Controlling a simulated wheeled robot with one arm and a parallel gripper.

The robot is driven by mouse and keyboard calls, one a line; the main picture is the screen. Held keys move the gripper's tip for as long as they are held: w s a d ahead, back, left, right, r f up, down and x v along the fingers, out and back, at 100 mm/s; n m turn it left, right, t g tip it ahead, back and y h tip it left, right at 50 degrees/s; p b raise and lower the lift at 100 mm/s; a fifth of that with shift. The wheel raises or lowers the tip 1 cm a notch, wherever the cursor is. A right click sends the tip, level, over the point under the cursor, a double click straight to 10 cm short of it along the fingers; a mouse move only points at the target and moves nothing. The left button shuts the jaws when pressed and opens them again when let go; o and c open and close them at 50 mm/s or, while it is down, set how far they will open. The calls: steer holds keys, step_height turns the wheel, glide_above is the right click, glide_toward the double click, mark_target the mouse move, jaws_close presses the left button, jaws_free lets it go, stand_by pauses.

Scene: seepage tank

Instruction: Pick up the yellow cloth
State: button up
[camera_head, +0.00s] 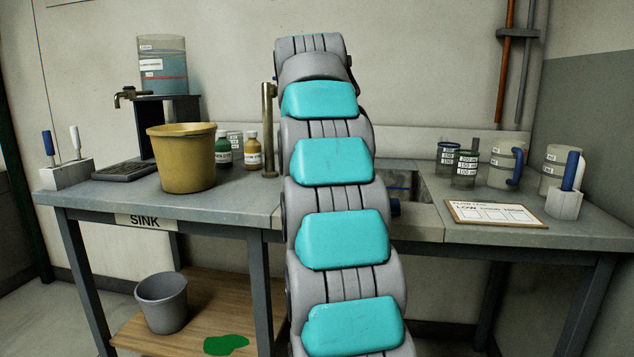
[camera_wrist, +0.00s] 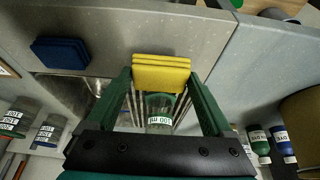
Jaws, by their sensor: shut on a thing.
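The yellow cloth (camera_wrist: 161,68) is a folded stack in the upper middle of the wrist view. My gripper (camera_wrist: 160,80) has its two dark green fingers on either side of the cloth, shut on it. The cloth appears over the grey counter edge; I cannot tell whether it still touches the counter. In the head view my arm stands in the middle and hides both the gripper and the yellow cloth.
A folded blue cloth (camera_wrist: 60,53) lies left of my gripper, beside the sink basin (camera_wrist: 88,88). A labelled beaker (camera_wrist: 159,112) shows beyond the fingers. A yellow-brown bucket (camera_head: 182,160), bottles (camera_head: 252,152) and a clipboard (camera_head: 496,213) stand or lie on the counter.

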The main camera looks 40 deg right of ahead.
steer(key=s+a+r+b, duration=0.1)
steer(key=s+a+b, duration=0.1)
steer(key=s+a, duration=0.8)
steer(key=shift+s+r, duration=0.2)
steer(key=shift+s, duration=0.35)
